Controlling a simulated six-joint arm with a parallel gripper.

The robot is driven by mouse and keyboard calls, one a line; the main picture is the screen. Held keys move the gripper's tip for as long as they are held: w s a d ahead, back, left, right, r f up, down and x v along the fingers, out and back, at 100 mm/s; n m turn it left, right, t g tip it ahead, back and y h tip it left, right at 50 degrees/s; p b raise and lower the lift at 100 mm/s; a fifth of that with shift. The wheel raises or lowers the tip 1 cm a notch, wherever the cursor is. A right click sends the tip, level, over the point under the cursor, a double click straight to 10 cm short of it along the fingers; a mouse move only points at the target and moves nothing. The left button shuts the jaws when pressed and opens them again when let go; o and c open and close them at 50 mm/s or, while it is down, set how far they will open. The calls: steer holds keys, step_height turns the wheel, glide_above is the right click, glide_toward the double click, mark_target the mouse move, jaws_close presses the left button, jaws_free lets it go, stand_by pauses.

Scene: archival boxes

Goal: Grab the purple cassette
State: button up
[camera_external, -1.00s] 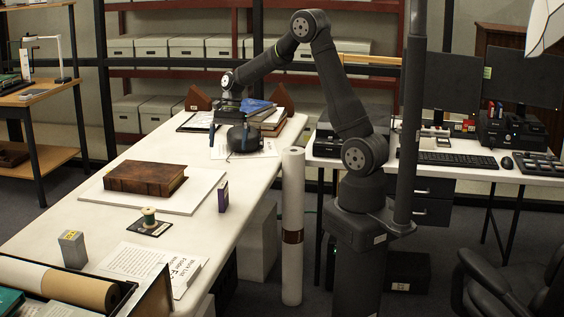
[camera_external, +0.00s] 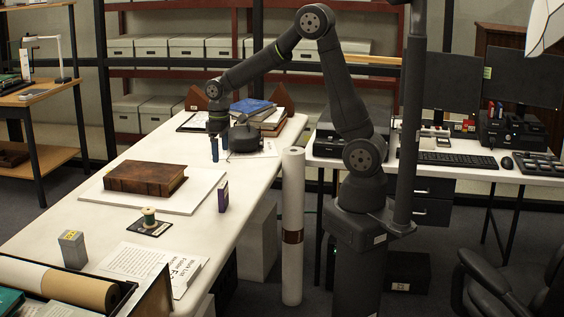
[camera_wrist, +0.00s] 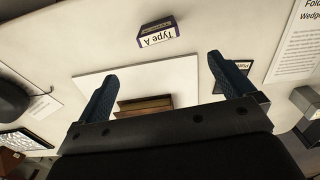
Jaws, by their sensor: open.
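The purple cassette (camera_external: 223,196) stands upright on the white table, near its right edge, beside the white board. In the wrist view the purple cassette (camera_wrist: 158,32) is at the top centre, its pale label reading "Type A". My gripper (camera_external: 219,149) is open and empty above the far part of the table, behind the brown book. In the wrist view its two blue fingers (camera_wrist: 168,80) are spread wide, and the cassette lies beyond their tips, apart from them.
A brown leather book (camera_external: 145,178) lies on a white board (camera_external: 107,201). A green thread spool (camera_external: 149,216) stands on a dark card. A grey box (camera_external: 73,249) and a printed sheet (camera_external: 131,262) are nearer. Stacked books (camera_external: 270,122) lie at the far end.

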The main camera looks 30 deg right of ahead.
mark_target(222, 185)
step_height(222, 185, down, 12)
steer(key=shift+r, duration=0.1)
steer(key=shift+w+d+f, duration=0.1)
steer(key=shift+d+f, duration=0.05)
steer(key=shift+f, duration=2.65)
steer(key=c, duration=1.1)
